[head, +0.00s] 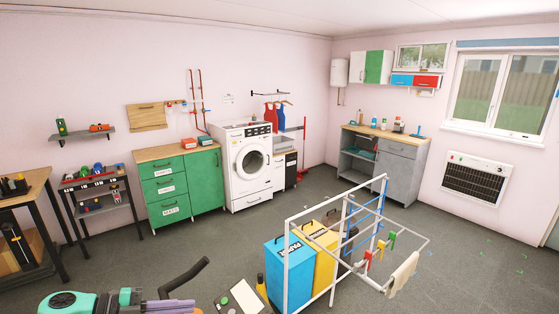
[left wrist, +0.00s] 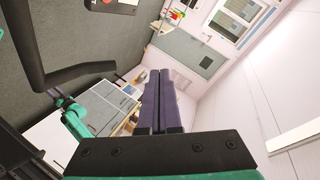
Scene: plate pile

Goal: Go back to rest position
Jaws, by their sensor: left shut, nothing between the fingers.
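My left gripper (head: 188,304) is at the bottom edge of the head view, left of centre, with its green and black arm parts coming in from the left. Its purple fingers lie side by side, together and empty. In the left wrist view the two shut fingers (left wrist: 160,75) reach away from the black palm with nothing between them. My right gripper is not seen in either view. No plates can be made out.
A white drying rack (head: 333,287) stands in front, beside a blue bin (head: 283,268) and a yellow bin (head: 322,262). A green cabinet (head: 178,185) and a washing machine (head: 250,165) stand along the wall. Grey floor is open between them and at the right.

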